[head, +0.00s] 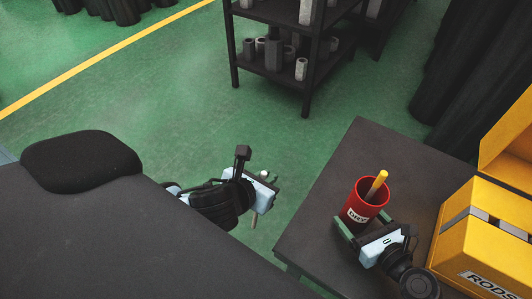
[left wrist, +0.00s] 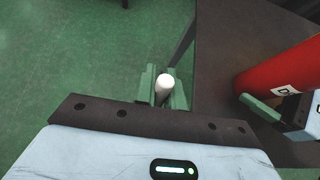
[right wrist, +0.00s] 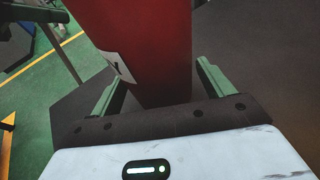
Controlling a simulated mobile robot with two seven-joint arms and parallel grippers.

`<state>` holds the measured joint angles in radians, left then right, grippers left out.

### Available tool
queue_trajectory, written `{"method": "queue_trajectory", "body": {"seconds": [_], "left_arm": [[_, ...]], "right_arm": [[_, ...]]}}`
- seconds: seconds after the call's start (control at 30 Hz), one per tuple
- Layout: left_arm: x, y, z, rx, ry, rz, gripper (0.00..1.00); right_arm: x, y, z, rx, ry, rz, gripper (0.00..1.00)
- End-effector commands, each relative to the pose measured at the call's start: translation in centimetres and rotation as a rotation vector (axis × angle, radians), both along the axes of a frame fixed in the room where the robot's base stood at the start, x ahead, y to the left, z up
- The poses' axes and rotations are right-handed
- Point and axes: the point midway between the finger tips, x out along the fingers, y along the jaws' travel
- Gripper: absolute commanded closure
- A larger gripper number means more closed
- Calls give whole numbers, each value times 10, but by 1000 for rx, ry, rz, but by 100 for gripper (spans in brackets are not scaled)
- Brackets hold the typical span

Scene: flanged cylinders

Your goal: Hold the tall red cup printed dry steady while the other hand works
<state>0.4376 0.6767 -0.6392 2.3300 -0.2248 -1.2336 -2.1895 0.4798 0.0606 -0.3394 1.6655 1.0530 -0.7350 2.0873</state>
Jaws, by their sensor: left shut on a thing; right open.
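My right gripper (head: 377,226) is open at the near side of the cup. In the right wrist view the cup (right wrist: 150,45) rises between the open fingers (right wrist: 160,88), with a gap at the right finger. My left gripper (head: 262,183) is shut on a white-ended rod (left wrist: 166,82), held off the table's left edge. The cup also shows in the left wrist view (left wrist: 285,68).
A yellow box (head: 470,245) labelled RODS with an open flap stands right of the cup. The table (head: 325,190) is bare left of the cup. A dark shelf (head: 275,78) with grey cylinders stands behind. Green floor (head: 150,95) with a yellow line lies beyond.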

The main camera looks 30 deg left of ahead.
Motion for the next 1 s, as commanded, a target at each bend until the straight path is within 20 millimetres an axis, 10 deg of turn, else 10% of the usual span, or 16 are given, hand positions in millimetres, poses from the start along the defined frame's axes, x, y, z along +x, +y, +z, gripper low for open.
{"method": "queue_trajectory", "body": {"seconds": [0.27,0.5,1.0], "left_arm": [[0,0,0,0,0,0,100],[0,0,0,0,0,0,100],[0,0,0,0,0,0,100]], "right_arm": [[0,1,0,0,0,0,21],[0,0,0,0,0,0,49],[0,0,0,0,0,0,49]]}}
